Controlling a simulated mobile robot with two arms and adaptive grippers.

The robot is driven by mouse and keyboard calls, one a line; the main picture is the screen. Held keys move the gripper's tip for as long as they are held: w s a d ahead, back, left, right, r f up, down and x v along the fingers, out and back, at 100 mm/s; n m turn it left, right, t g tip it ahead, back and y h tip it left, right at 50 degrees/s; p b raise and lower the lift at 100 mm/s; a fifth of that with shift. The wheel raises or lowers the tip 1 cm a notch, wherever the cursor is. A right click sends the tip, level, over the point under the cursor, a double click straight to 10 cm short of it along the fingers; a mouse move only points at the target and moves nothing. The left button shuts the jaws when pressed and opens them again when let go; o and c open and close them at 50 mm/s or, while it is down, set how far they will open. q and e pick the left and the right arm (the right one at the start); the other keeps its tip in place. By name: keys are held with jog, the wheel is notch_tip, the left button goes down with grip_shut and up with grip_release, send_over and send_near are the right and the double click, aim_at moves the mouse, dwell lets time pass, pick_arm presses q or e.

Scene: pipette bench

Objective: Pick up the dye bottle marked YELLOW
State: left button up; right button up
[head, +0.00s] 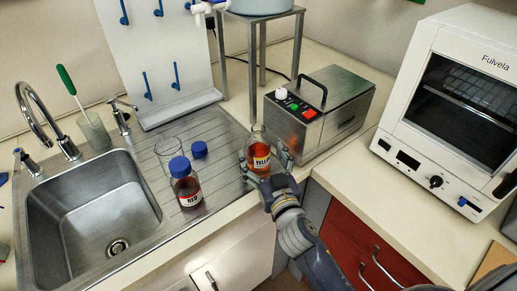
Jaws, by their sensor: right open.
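The dye bottle marked YELLOW (258,150) stands on the counter at the right end of the ribbed drainboard, with orange liquid and a yellow label. Its top looks open, with no cap on it. My right gripper (266,165) is open, with its fingers on both sides of the bottle's lower part. I cannot tell whether the fingers touch the glass. A second bottle marked RED (185,183), with a blue cap and dark liquid, stands on the drainboard to the left. My left gripper is not in view.
A loose blue cap (199,149) and an empty glass beaker (168,149) are near the RED bottle. A steel box with buttons (340,115) stands close to the right of the YELLOW bottle. The sink (95,205) is at left, and a white oven (455,100) at right.

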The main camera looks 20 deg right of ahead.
aim_at(261, 146)
jog(key=w, duration=0.3)
jog(key=shift+w+a+p, duration=0.15)
jog(key=shift+w+p, duration=0.15)
jog(key=shift+s, duration=0.1)
jog(key=shift+c, duration=1.3)
jog(key=c, duration=1.2)
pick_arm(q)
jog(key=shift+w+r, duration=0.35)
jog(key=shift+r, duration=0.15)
pick_arm(e)
jog(key=shift+r, duration=0.2)
jog(key=shift+r, duration=1.4)
jog(key=shift+s+r, duration=0.1)
jog(key=shift+r, duration=0.15)
pick_arm(q)
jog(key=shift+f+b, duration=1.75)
jog(key=shift+b, duration=0.05)
pick_arm(e)
jog(key=shift+s+a+r, duration=0.25)
jog(key=shift+s+a, duration=0.05)
jog(key=shift+s, duration=2.3)
jog(key=shift+s+a+r, duration=0.2)
jog(key=shift+s+a, duration=0.05)
jog(key=shift+s, duration=2.35)
jog(key=shift+s+a+r, duration=0.25)
jog(key=shift+s+a, duration=0.05)
jog(key=shift+s, duration=2.3)
